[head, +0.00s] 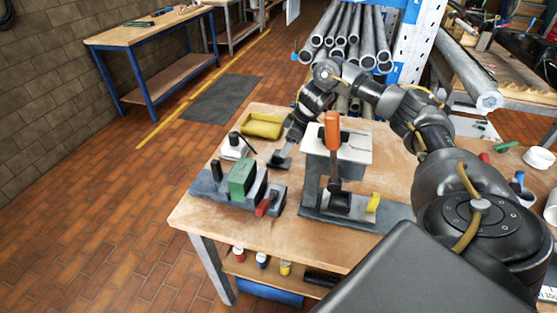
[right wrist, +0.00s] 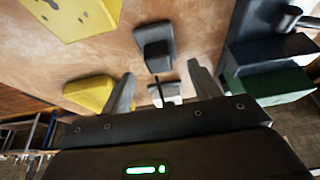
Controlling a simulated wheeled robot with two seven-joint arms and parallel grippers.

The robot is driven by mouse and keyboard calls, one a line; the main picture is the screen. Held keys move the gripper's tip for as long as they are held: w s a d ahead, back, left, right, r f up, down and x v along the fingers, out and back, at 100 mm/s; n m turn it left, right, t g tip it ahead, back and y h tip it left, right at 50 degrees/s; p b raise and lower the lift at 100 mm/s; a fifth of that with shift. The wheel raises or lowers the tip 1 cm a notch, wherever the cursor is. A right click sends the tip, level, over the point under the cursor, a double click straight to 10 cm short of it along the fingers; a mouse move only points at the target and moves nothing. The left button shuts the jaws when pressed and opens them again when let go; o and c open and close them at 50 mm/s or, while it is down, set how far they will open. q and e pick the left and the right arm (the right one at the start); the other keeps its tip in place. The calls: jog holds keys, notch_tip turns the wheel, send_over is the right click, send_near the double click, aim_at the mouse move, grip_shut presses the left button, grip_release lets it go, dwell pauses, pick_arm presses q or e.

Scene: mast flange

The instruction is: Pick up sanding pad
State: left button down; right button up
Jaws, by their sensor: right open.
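The sanding pad, which I take to be the small grey block with a dark grip, lies on the wooden workbench (head: 190,213), just right of a white item with a black knob (head: 236,150). In the right wrist view the sanding pad (right wrist: 155,40) is above the fingertips in the picture, apart from them. My right gripper (head: 286,150) reaches down over the sanding pad and partly hides it in the head view. Its fingers (right wrist: 162,84) are open with nothing held between them. My left gripper is not in view.
A grey vise with a green block (head: 242,178) is in front to the left. A fixture with an orange-handled clamp (head: 332,130) and a white plate (head: 355,147) stands close on the right.

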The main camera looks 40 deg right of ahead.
jog(key=shift+w+p+x, duration=0.15)
jog(key=shift+p+x, duration=0.2)
jog(key=shift+x, duration=1.05)
jog(key=shift+w+p+x, duration=0.15)
jog(key=shift+p+x, duration=0.15)
jog(key=shift+x, duration=1.15)
jog(key=shift+d+r, duration=0.1)
jog(key=c, duration=1.1)
jog(key=shift+r+b, duration=0.4)
jog(key=shift+r, duration=4.7)
